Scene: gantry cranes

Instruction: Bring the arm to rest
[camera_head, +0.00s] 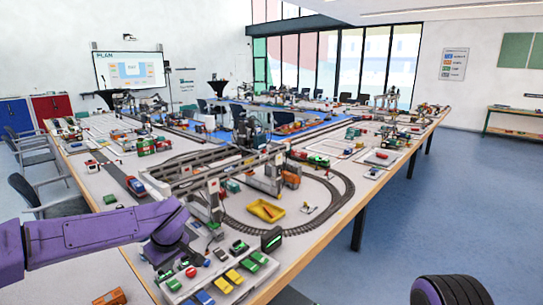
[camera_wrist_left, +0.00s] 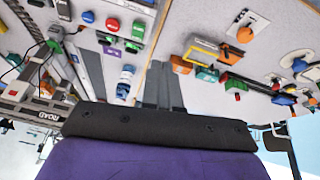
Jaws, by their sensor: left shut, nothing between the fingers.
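My left arm (camera_head: 100,228) is purple and comes in from the left in the head view, over the near left part of the table. Its wrist end bends down near the table's front edge, and the fingers are not clear there. In the left wrist view my left gripper (camera_wrist_left: 162,88) shows two grey fingers side by side beyond its black palm (camera_wrist_left: 155,126). The fingers are shut with nothing between them. A blue and white vehicle (camera_wrist_left: 125,84) lies left of them in that view. My right gripper is not in view.
A long table (camera_head: 345,200) carries a model yard with gantry cranes, tracks and a yellow tray (camera_head: 266,211). Small cars (camera_head: 222,284) stand at its near edge. A button panel (camera_wrist_left: 108,25) shows in the wrist view. Chairs (camera_head: 45,192) stand left; open floor (camera_head: 440,215) lies right.

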